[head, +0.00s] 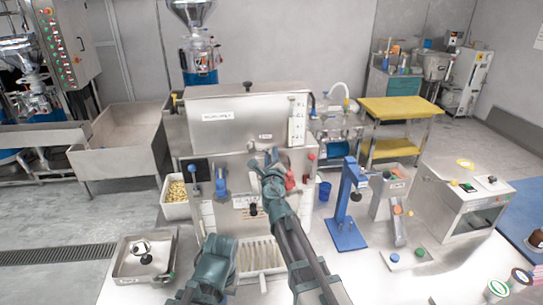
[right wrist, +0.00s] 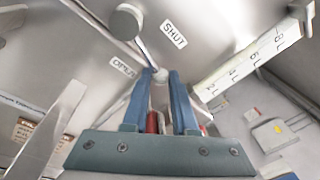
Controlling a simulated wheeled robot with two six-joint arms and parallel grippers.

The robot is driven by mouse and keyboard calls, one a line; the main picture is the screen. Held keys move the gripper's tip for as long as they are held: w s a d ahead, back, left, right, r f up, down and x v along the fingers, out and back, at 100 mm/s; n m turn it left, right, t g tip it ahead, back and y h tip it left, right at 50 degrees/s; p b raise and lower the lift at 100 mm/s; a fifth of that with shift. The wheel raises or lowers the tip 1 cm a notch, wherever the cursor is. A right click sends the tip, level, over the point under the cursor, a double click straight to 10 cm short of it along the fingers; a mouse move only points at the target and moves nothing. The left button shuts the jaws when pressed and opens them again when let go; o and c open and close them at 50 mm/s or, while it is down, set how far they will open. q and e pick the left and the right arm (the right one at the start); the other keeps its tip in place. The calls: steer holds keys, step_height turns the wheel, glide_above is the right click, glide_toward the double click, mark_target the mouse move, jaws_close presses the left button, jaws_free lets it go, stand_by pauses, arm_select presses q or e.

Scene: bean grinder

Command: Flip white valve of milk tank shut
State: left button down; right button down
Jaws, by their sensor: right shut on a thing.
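The milk tank (head: 243,105) is a steel box on a machine at the centre of the head view. In the right wrist view, SHUT (right wrist: 174,33) and OPEN (right wrist: 122,67) labels sit on the tank on either side of a thin metal bar. A small white piece of the valve (right wrist: 162,73) shows between the fingertips. My right gripper (head: 268,162) is at the tank's front; its blue fingers (right wrist: 163,76) are closed on this white piece. The fingers hide part of the valve. My left gripper (head: 222,243) is low in front of the machine; its jaws are not clear.
A white level scale marked in litres (right wrist: 255,60) is close right of the right fingers; it also shows in the head view (head: 297,121). A blue stand (head: 346,205) is right of my arm. A steel tray (head: 145,255) lies at front left.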

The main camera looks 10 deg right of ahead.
stand_by(0.7)
steer(key=r+n, duration=0.1)
steer(key=r+n+p, duration=0.1)
steer(key=n, duration=0.1)
steer(key=shift+d, duration=0.1)
steer(key=c, duration=0.7)
jaws_free()
steer(key=shift+s, duration=0.15)
